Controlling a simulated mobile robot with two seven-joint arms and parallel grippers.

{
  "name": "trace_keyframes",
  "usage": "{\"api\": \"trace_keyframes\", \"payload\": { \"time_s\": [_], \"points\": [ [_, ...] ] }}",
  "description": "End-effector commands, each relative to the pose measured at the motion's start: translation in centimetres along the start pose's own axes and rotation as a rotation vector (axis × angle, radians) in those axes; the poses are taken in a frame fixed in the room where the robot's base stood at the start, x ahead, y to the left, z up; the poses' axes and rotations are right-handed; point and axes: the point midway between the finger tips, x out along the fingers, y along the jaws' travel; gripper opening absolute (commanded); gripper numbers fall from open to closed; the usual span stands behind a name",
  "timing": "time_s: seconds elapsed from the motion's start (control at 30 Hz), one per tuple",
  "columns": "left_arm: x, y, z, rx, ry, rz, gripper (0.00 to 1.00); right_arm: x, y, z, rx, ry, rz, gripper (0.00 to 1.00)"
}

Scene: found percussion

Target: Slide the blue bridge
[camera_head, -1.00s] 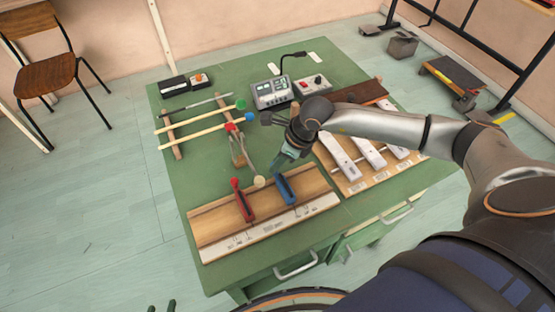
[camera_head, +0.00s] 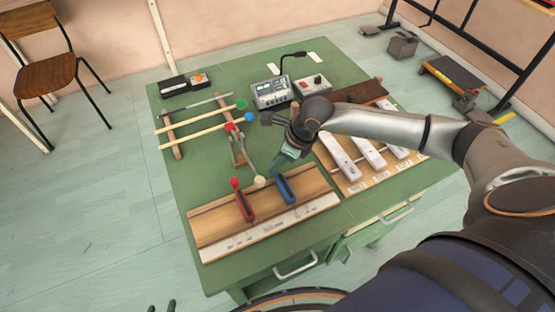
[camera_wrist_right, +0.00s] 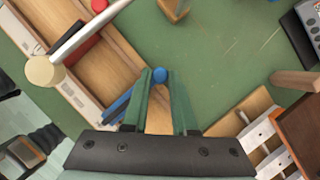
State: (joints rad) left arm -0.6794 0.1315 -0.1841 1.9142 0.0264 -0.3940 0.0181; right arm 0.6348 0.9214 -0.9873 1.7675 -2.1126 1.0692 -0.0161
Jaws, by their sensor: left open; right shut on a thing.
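The blue bridge (camera_head: 287,190) stands across the wooden board (camera_head: 215,222) near its right end. The red bridge (camera_head: 244,203) stands to its left, with a gap between them. My right gripper (camera_head: 277,165) reaches down at the far end of the blue bridge. In the right wrist view, the green fingers of this gripper (camera_wrist_right: 160,85) are shut around the bridge's blue round knob (camera_wrist_right: 160,74). The fingers hide part of the blue bridge (camera_wrist_right: 118,107). My left gripper (camera_head: 162,306) barely shows at the bottom edge, open and away from the table.
A cream-headed mallet (camera_head: 259,181) reaches over the board's far edge between the bridges. White bars (camera_head: 368,152) lie right of the board. Sticks on wooden rests (camera_head: 172,139) and a meter box (camera_head: 271,93) stand farther back. The green table (camera_head: 205,175) is bare left of the mallet.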

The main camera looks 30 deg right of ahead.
Motion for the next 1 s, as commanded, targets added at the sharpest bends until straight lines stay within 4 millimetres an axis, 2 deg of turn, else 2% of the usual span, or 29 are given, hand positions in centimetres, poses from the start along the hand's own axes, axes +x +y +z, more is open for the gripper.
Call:
{"api": "trace_keyframes", "payload": {
  "time_s": [0.27, 0.5, 0.53, 0.6, 0.8, 1.0],
  "points": [
    [0.6, -0.1, 0.6, 0.000, 0.000, 0.000, 0.50, 0.8, 1.9, 1.7, -0.002, -0.004, 0.003, 0.00],
    [0.5, -0.1, 0.5, 0.000, 0.000, 0.000, 0.50, 0.7, 2.0, 1.9, -0.002, -0.005, 0.004, 0.00],
    [0.5, -0.1, 0.5, 0.000, 0.000, 0.000, 0.50, 0.7, 2.0, 1.9, -0.002, -0.006, 0.005, 0.28],
    [0.5, -0.1, 0.5, 0.000, 0.000, 0.000, 0.50, 0.7, 2.0, 1.9, -0.002, -0.006, 0.005, 0.36],
    [0.5, -0.1, 0.5, 0.000, 0.000, 0.000, 0.50, 0.7, 1.9, 1.8, -0.001, -0.003, 0.003, 0.56],
    [0.5, -0.1, 0.5, 0.000, 0.000, 0.000, 0.50, 0.7, 1.8, 1.7, -0.001, -0.002, 0.001, 0.56]
  ]
}}
